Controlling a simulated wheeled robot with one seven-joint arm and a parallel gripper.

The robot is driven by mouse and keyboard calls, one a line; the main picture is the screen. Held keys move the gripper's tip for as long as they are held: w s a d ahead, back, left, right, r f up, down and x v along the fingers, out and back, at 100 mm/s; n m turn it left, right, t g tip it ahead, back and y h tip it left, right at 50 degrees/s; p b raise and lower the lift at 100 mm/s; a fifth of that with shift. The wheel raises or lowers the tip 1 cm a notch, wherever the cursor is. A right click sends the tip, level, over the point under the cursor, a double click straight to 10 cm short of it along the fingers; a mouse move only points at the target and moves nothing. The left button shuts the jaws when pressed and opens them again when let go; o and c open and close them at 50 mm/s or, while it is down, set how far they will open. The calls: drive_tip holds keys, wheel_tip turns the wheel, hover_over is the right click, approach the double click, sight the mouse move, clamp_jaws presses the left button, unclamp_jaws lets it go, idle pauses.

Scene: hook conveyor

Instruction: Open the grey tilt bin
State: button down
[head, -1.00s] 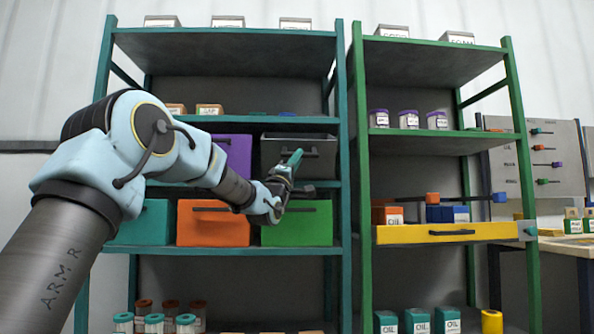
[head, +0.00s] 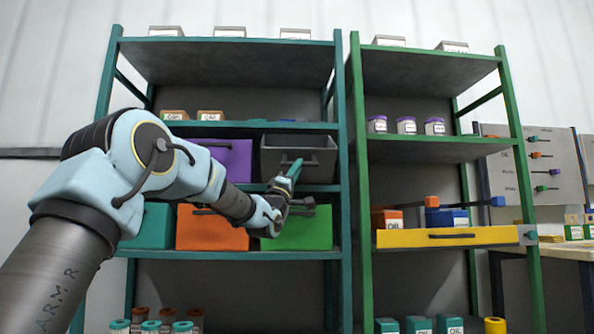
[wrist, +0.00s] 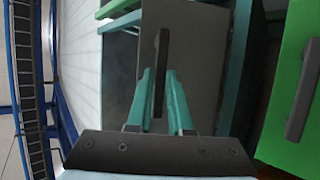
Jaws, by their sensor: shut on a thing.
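The grey tilt bin (head: 320,157) is on the teal shelf unit, right of the purple bin. Its front leans out, with a strip of its inside showing behind the top rim. My gripper (head: 295,170) is at the bin's front, shut on its dark handle (wrist: 161,70). In the wrist view, my gripper (wrist: 160,78) has one teal finger on each side of the handle, and the grey front (wrist: 205,60) shows behind. The depth of the bin is hidden.
The purple bin (head: 230,160) is to the left. The green bin (head: 310,232), orange bin (head: 205,232) and teal bin (head: 150,228) sit below. The green shelf unit (head: 357,200) stands close on the right, with a yellow drawer (head: 400,238).

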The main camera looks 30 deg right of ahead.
drive_tip(key=shift+w+f, duration=0.2)
drive_tip(key=shift+f, duration=0.15)
drive_tip(key=c, duration=1.1)
unclamp_jaws()
drive_tip(key=shift+o, duration=1.3)
drive_tip(key=shift+r, duration=0.1)
drive_tip(key=v, duration=1.1)
drive_tip(key=shift+d, duration=0.1)
